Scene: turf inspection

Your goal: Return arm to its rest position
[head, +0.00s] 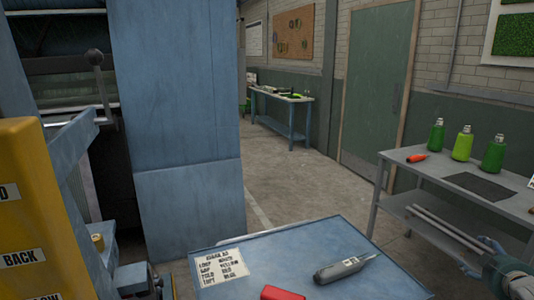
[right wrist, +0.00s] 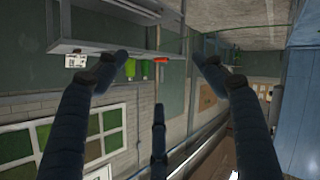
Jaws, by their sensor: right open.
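My right gripper (head: 478,258) shows at the lower right edge of the head view, in front of the grey side table (head: 400,180). Its arm is mostly cut off by the frame edge. In the right wrist view the dark fingers of the right gripper (right wrist: 160,64) are spread wide, with nothing between them. That view is turned over, with the room hanging upside down. My left gripper is not in the head view.
A blue table (head: 240,275) in front bears a label sheet (head: 219,264), a grey handheld tool (head: 347,268) and a red object (head: 283,293). Several green bottles (head: 462,146) stand on the side table. A blue cabinet (head: 180,120) and yellow panel (head: 25,220) crowd the left. Floor (head: 300,185) is clear.

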